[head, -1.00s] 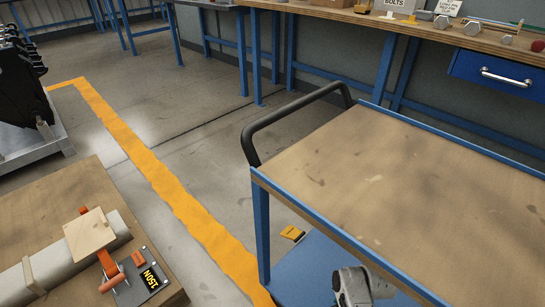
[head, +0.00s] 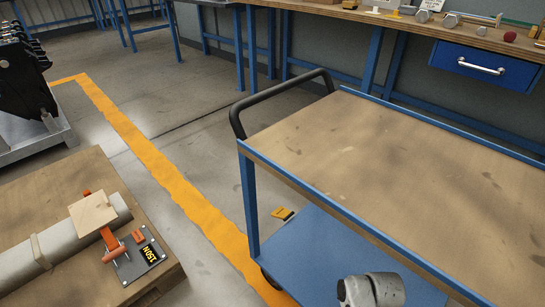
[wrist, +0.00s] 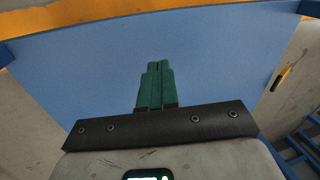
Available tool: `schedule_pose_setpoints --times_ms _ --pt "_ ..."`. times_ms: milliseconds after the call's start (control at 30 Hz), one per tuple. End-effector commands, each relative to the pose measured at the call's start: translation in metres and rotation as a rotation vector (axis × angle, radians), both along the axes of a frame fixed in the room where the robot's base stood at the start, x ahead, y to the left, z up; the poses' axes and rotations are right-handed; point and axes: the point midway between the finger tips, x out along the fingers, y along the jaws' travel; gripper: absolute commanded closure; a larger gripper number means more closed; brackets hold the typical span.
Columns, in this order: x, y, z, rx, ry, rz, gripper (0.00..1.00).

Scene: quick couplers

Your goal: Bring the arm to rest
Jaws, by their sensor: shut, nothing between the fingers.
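My gripper (wrist: 155,72) shows in the wrist view with its two green fingers together and nothing between them. It points down over the blue lower shelf (wrist: 90,75) of the cart, with bare shelf around the fingertips. In the head view a grey rounded part of my arm (head: 371,290) shows at the bottom edge, in front of the cart's blue lower shelf (head: 315,250). The fingers are out of the head view.
The cart's wooden top (head: 400,170) is bare, with a black handle (head: 280,95) at its left end. A workbench with a blue drawer (head: 485,68) stands behind.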

Motion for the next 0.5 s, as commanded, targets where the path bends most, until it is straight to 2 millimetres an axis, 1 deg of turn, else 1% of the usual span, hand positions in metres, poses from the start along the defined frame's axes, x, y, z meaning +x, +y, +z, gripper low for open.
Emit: schedule_pose_setpoints --times_ms 267,367,467,500 --pt "-0.045 -0.015 0.014 -0.054 -0.004 0.126 1.00" --pt "-0.069 -0.022 0.025 -0.080 -0.004 0.191 1.00" --pt "-0.103 -0.031 0.040 -0.117 -0.002 0.278 1.00" --pt "-0.119 -0.035 0.048 -0.132 0.001 0.316 1.00"
